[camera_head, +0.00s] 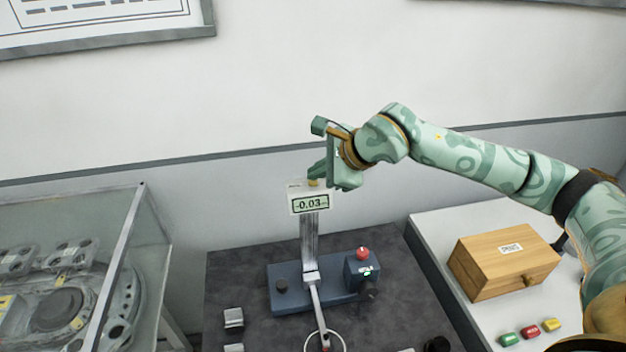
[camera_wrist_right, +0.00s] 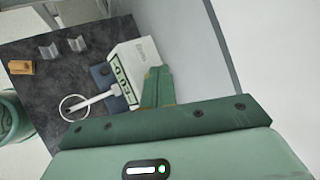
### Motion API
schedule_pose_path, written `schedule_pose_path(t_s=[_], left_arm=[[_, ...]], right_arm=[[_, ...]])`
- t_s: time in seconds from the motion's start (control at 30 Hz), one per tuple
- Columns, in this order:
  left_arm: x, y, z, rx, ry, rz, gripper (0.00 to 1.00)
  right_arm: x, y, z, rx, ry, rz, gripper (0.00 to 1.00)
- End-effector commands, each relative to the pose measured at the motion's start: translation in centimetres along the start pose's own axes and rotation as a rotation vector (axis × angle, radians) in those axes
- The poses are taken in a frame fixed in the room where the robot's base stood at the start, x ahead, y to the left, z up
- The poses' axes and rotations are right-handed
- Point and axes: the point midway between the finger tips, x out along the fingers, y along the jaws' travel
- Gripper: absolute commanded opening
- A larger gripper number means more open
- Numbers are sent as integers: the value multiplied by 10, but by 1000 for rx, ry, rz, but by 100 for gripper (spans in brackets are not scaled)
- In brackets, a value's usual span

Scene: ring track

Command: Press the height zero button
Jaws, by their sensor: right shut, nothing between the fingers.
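The height gauge stands on a dark table, with a pale display box (camera_head: 309,203) reading -0.03 at the top of its metal column. A yellow button (camera_head: 313,183) shows on top of the box, partly hidden by my gripper. My right gripper (camera_head: 316,174) is shut and empty, its fingertips pointing down at the button; I cannot tell whether they touch it. In the right wrist view the display box (camera_wrist_right: 135,62) lies just beside the shut green fingers (camera_wrist_right: 158,85), which hide the button there. My left gripper is not in view.
The gauge's blue base (camera_head: 325,290) carries a red-topped block (camera_head: 362,266). A glass case (camera_head: 75,265) stands at left. Small metal blocks (camera_head: 234,318) lie on the dark table.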

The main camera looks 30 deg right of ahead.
Motion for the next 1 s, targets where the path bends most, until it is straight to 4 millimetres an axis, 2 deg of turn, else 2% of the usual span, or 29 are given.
schedule_pose_path(t_s=[0.47,1.0], left_arm=[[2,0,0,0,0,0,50],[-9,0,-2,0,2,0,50]], right_arm=[[1,1,-1,1,1,2,0],[-11,-8,8,0,0,1,0]])
